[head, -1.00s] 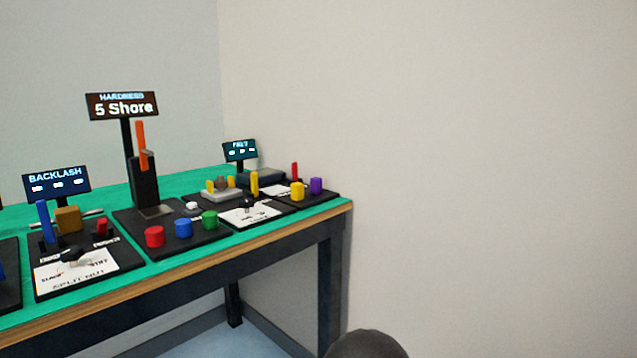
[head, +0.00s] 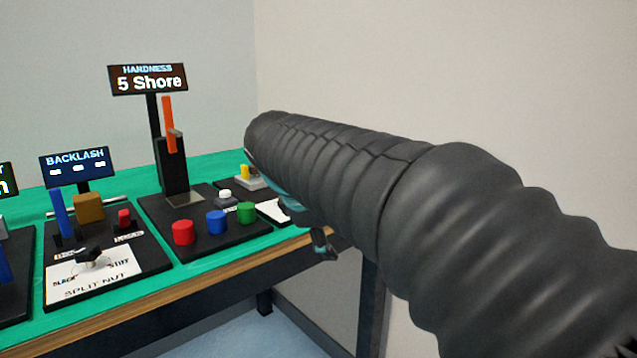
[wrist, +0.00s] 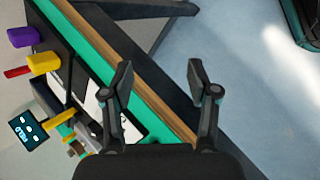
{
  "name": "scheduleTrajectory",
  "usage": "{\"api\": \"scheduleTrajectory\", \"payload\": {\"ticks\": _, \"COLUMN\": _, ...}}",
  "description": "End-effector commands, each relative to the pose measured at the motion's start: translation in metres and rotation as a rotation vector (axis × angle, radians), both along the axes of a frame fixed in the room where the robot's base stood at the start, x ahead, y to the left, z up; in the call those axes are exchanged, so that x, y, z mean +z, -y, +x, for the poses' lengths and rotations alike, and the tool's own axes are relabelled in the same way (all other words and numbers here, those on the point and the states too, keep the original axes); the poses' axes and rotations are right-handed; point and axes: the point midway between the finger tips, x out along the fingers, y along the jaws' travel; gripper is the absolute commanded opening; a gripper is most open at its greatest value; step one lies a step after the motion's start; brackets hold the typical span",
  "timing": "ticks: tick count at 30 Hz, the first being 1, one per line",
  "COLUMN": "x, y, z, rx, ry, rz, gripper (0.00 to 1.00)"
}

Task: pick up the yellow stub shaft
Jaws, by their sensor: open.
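The yellow stub shaft (wrist: 44,63) shows in the wrist view at the upper left, a short yellow piece on a black base plate. It lies between a purple piece (wrist: 22,36) and a thin red piece (wrist: 17,72). In the head view my arm hides it. My gripper (wrist: 159,80) is open and empty in the wrist view, with its fingers over the table's front edge and the floor. The shaft is well to the left of the fingers, apart from them.
The table's wooden edge (wrist: 155,85) runs diagonally under my gripper. A yellow upright bar (wrist: 60,118) and a small screen (wrist: 27,129) stand near the shaft. In the head view, red (head: 183,232), blue (head: 217,222) and green (head: 246,212) cylinders sit before the hardness tester (head: 170,165).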

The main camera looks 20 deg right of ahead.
Motion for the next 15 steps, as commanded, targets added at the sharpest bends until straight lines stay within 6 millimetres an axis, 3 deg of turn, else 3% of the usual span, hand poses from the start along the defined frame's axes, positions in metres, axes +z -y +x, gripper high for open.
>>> {"api": "scheduleTrajectory", "payload": {"ticks": 1, "x": 0.008, "y": 0.003, "z": 0.022, "rx": 0.047, "ry": -0.044, "rz": -0.068, "gripper": 0.59}}
{"api": "scheduleTrajectory", "payload": {"ticks": 9, "x": 0.056, "y": 0.015, "z": 0.115, "rx": 0.246, "ry": -0.325, "rz": -0.442, "gripper": 0.59}}
{"api": "scheduleTrajectory", "payload": {"ticks": 15, "x": 0.077, "y": 0.01, "z": 0.166, "rx": 0.313, "ry": -0.537, "rz": -0.648, "gripper": 0.59}}
